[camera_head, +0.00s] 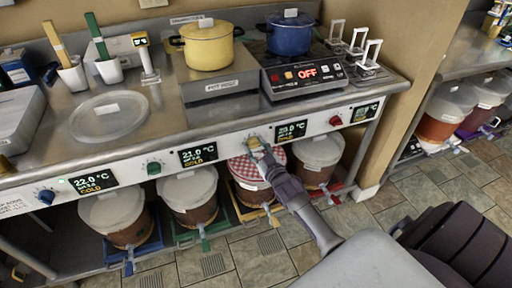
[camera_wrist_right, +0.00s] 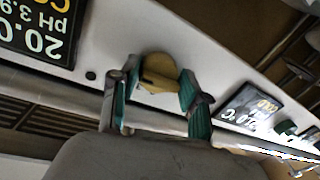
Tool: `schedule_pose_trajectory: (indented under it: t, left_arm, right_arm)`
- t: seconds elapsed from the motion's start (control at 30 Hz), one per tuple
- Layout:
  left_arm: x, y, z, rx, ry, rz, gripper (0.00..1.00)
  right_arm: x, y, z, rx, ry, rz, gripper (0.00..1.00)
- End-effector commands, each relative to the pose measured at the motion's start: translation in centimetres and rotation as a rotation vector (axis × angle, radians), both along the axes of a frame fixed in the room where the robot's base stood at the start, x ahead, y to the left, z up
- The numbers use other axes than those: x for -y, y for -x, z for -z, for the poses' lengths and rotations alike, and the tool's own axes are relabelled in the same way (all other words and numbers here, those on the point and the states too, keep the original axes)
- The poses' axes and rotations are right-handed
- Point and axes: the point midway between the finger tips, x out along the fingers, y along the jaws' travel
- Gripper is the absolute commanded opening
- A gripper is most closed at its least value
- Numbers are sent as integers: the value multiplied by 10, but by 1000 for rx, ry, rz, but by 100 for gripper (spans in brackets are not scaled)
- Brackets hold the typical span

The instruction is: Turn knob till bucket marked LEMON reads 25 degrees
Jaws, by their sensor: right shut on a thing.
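A yellow knob (camera_head: 253,142) sits on the white front panel of the counter, and it also shows in the right wrist view (camera_wrist_right: 160,72). My right gripper (camera_head: 262,151) is shut on this knob; in the wrist view its two green-padded fingers (camera_wrist_right: 157,92) stand on either side of it. The display beside it (camera_head: 291,131) appears to read 20.0 °C in the wrist view (camera_wrist_right: 38,32), with pH 3.9 below. A bucket with a red checkered cover (camera_head: 246,170) stands under the yellow knob, partly hidden by my arm. No LEMON label is readable. My left gripper is not in view.
Blue (camera_head: 46,196), green (camera_head: 153,168) and red (camera_head: 335,120) knobs sit along the same panel. Displays read 22.0 °C (camera_head: 93,181) and 21.0 °C (camera_head: 198,154). White-lidded buckets (camera_head: 188,184) stand below. A yellow pot (camera_head: 208,48) and blue pot (camera_head: 289,36) are on the counter.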

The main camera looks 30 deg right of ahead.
Motion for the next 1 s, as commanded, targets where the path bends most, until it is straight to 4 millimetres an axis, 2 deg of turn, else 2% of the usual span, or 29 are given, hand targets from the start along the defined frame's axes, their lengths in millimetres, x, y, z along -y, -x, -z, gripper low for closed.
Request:
schedule_pose_trajectory:
  t: [0.03,0.67,0.7,0.83,1.0]
  left_arm:
    - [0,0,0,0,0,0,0]
    - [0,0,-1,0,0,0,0]
    - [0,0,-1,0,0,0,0]
    - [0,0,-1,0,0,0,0]
    - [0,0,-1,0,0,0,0]
  right_arm:
    - [3,-1,-5,14,-13,4,11]
    - [4,-1,-4,25,-66,5,11]
    - [4,-1,-4,25,-66,5,47]
    - [3,-1,-3,23,-65,3,69]
    - [2,0,-2,19,-65,2,69]
